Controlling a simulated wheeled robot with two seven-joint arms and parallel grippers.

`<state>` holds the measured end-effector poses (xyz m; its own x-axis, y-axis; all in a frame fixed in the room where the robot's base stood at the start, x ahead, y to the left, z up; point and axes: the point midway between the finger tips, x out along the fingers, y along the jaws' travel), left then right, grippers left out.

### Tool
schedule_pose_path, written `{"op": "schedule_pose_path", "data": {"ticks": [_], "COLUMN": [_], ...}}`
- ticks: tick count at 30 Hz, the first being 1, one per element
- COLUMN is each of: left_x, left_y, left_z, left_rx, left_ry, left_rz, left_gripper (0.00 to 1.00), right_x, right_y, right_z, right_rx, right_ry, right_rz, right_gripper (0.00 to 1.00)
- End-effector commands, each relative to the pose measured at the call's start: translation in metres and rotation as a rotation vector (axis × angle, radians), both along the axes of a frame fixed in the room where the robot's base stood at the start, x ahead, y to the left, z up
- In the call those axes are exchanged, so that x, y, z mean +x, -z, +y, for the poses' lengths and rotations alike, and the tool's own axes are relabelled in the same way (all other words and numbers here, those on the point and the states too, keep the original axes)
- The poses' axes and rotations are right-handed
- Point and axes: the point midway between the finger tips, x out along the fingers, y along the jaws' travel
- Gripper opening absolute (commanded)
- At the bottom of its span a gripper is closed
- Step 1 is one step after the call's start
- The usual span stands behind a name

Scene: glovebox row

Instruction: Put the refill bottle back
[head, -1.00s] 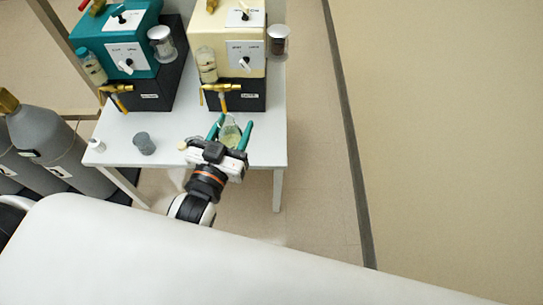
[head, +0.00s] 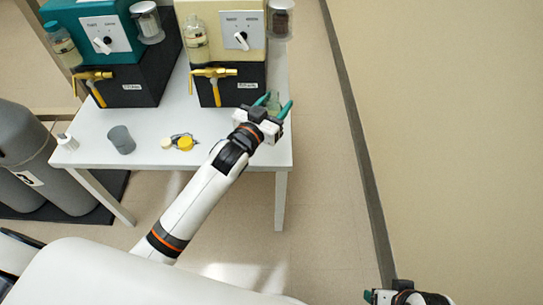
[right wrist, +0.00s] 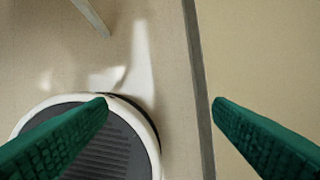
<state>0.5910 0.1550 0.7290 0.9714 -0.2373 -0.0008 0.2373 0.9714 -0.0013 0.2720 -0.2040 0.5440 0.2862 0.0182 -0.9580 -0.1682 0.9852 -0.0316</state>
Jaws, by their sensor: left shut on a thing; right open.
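My left gripper (head: 272,106) is shut on a small clear glass vessel (head: 274,102), which looks like the refill bottle. My right gripper (head: 369,296) shows only partly at the bottom right of the head view, away from the table. In the right wrist view its green fingers (right wrist: 160,103) are wide apart with nothing between them, above the floor.
The white table (head: 225,150) bears a teal machine (head: 100,75) and a cream machine (head: 245,70), both with brass taps. Grey cylinders (head: 25,140) stand at left.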

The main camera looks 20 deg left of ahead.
Motion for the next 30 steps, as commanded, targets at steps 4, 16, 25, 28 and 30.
{"op": "schedule_pose_path", "data": {"ticks": [4, 16, 25, 28, 30], "left_x": [0.014, 0.018, 0.017, 0.017, 0.017], "left_y": [0.010, 0.067, 0.095, 0.104, 0.108], "left_z": [0.004, 0.005, 0.005, 0.005, 0.005], "left_rx": [0.002, -0.001, 0.001, 0.000, 0.000], "left_ry": [0.001, 0.000, 0.000, 0.000, 0.000], "left_rz": [-0.004, -0.001, 0.000, -0.001, -0.001], "left_gripper": [0.22, 0.22, 0.22, 0.22, 0.22], "right_x": [-0.006, -0.010, 0.024, 0.039, 0.047], "right_y": [-0.015, -0.009, -0.012, -0.018, -0.021], "right_z": [-0.001, -0.002, 0.008, 0.014, 0.016], "right_rx": [0.001, 0.002, 0.037, 0.055, 0.065], "right_ry": [0.001, 0.002, -0.013, -0.019, -0.023], "right_rz": [-0.015, -0.024, -0.198, -0.284, -0.327], "right_gripper": [0.75, 0.75, 0.75, 0.75, 0.75]}}
